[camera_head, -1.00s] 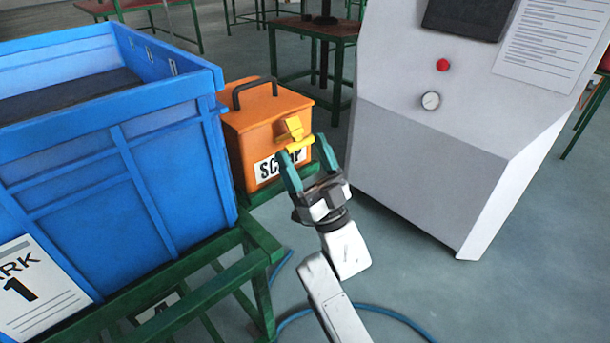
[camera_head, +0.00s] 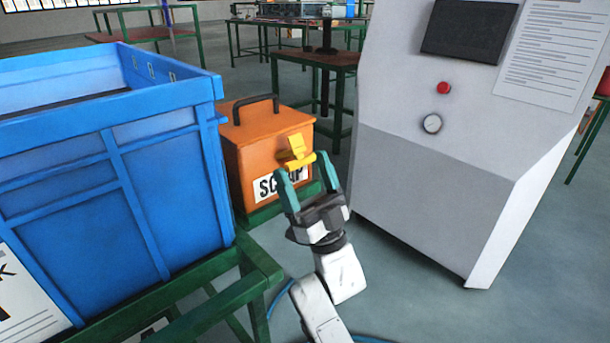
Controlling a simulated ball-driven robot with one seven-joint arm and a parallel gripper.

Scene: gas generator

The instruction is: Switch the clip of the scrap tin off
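The scrap tin (camera_head: 250,150) is an orange box with a dark handle on top and a white SCRAP label on its front. Its yellow clip (camera_head: 298,153) sits on the upper front face, with a flap and a bar across its lower end. My gripper (camera_head: 306,178) is in front of the tin, its two teal fingers apart and pointing up towards the clip. The fingers overlap the label and reach close to the bar in the picture. I cannot tell whether they touch it. Nothing shows between the fingers.
A large blue crate (camera_head: 110,190) on a green frame (camera_head: 215,300) stands close on the left. A grey machine (camera_head: 430,180) with a red button and a gauge stands on the right. Open floor lies between them. Green-legged tables are behind.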

